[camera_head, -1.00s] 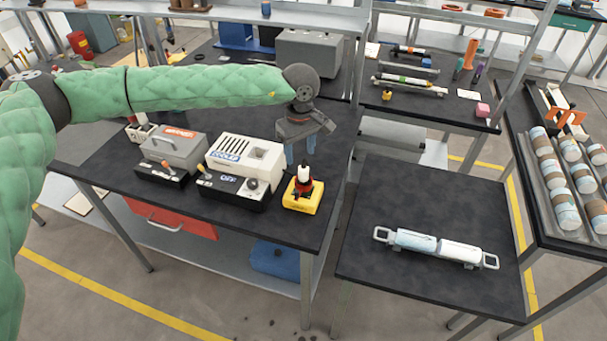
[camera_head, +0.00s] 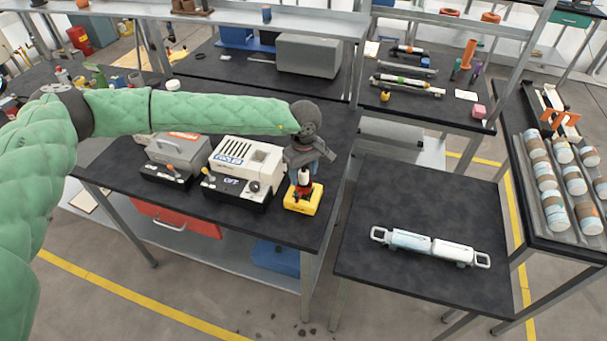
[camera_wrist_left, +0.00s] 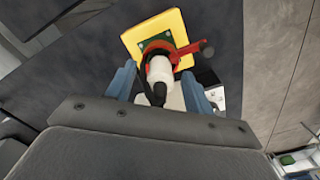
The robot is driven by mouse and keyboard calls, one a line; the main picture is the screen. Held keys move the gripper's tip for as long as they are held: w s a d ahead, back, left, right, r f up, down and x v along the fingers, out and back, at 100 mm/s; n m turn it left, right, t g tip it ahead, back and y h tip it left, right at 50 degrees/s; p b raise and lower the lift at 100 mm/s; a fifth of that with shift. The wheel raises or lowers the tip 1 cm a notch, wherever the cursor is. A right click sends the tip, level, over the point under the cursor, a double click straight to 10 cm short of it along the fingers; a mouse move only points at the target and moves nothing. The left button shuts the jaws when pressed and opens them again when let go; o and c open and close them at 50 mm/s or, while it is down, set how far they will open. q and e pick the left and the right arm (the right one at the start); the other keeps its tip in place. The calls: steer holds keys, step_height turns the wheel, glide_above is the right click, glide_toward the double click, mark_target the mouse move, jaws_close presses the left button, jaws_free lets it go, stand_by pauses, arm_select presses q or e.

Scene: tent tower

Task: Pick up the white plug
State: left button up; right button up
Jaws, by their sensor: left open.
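The white plug (camera_head: 304,177) stands upright in a red and black socket on a yellow base (camera_head: 301,207), near the right end of the left black table. In the left wrist view the plug (camera_wrist_left: 159,72) shows white with a dark end, with a red lever (camera_wrist_left: 188,52) beside it. My left gripper (camera_head: 306,172) is just above and around the plug. Its two blue fingers (camera_wrist_left: 160,90) are open, one on each side of the plug, and do not appear to touch it. My right gripper is not in view.
A white cooler box (camera_head: 245,160) and a grey box (camera_head: 178,152) with levers stand left of the yellow base. A separate black table (camera_head: 400,205) to the right bears a white and blue cylinder with end handles (camera_head: 430,246).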

arm_select(q)
steer(key=shift+f, duration=0.2)
steer(key=shift+c, duration=0.2)
steer(key=c, duration=1)
